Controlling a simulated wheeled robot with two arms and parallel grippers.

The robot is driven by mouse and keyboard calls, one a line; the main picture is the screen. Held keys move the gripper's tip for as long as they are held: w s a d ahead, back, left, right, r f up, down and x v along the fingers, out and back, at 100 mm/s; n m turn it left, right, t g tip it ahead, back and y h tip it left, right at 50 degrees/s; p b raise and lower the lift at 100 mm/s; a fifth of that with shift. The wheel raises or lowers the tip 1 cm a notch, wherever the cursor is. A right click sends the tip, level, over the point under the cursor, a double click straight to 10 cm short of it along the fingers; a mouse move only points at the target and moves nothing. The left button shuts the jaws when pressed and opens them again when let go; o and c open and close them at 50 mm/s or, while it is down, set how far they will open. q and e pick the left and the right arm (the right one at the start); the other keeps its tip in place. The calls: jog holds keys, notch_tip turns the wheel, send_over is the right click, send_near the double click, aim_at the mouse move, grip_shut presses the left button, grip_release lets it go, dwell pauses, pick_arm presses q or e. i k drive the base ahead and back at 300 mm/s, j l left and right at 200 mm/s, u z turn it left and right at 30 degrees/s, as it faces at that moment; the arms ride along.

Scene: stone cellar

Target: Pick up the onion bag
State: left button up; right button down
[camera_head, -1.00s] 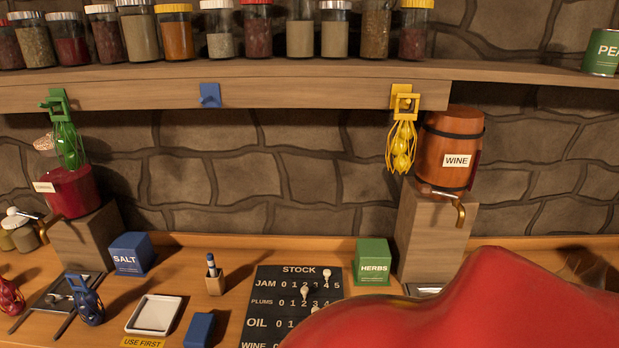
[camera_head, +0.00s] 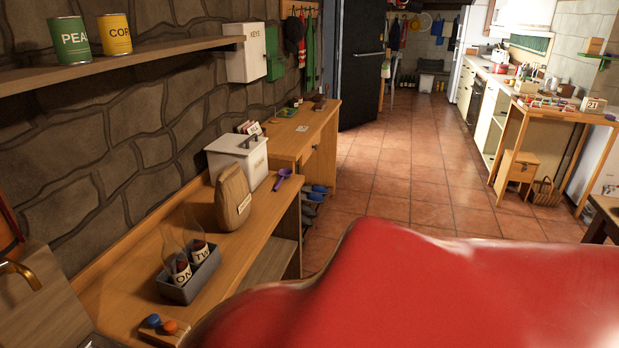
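No net bag shows in the head view now. A brown sack (camera_head: 233,198) with a small pale label stands upright on the wooden counter (camera_head: 133,288); I cannot read its label or tell whether it holds onions. Neither of my grippers is in view.
A grey tray (camera_head: 180,293) holds two labelled glass items. A white box (camera_head: 238,158) and a purple scoop (camera_head: 283,178) are behind the sack. Green and yellow cans (camera_head: 115,34) stand on the shelf (camera_head: 170,54). The tiled floor (camera_head: 405,180) is open toward a kitchen.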

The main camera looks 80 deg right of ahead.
aim_at(232, 196)
jog(key=z, duration=2.1)
jog(key=i+l+u, duration=0.1)
jog(key=l, duration=0.25)
jog(key=i, duration=0.1)
